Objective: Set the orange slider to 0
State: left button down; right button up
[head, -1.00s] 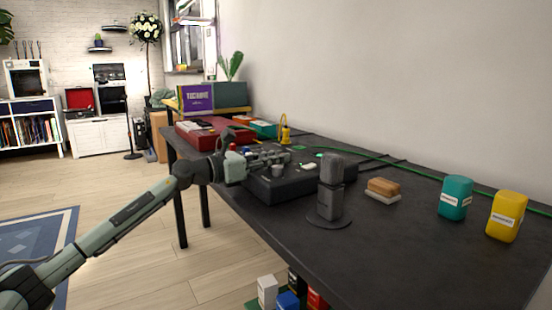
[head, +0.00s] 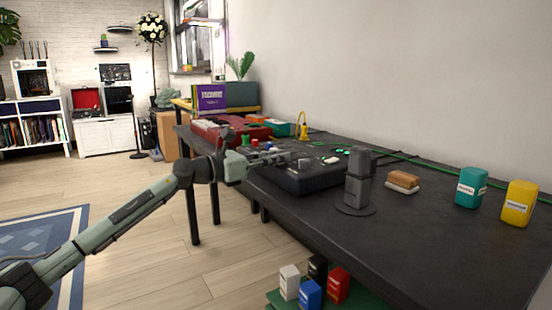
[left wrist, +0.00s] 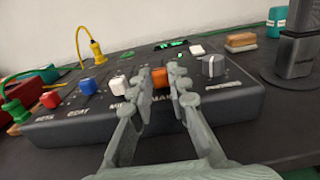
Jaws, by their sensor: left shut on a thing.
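The dark mixing console (head: 312,182) lies on the black table, and its front face shows in the left wrist view (left wrist: 72,133). The orange slider cap (left wrist: 159,77) stands between the two fingertips of my left gripper (left wrist: 162,82), which is shut on it. Red (left wrist: 50,100), blue (left wrist: 87,85) and white (left wrist: 118,84) slider caps stand in a row to its left. A grey knob (left wrist: 212,66) is on its right. In the head view, my left gripper (head: 280,157) reaches over the console from the left, and the orange cap cannot be made out. My right gripper is not in view.
A dark grey microphone-like stand (head: 357,180) is close to the console's right. A sponge-like block (head: 403,181), a teal container (head: 470,188) and a yellow container (head: 519,203) stand farther right. A yellow plug (head: 303,132) with its cable rises behind the console. The table's front right is clear.

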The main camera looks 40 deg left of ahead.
pick_arm(q)
jog(key=c, duration=1.4)
grip_release()
jog(key=shift+c, duration=0.2)
jog(key=shift+s+a, duration=0.2)
jog(key=shift+s, duration=0.25)
jog(key=v, duration=1.1)
jog(key=shift+s, duration=0.1)
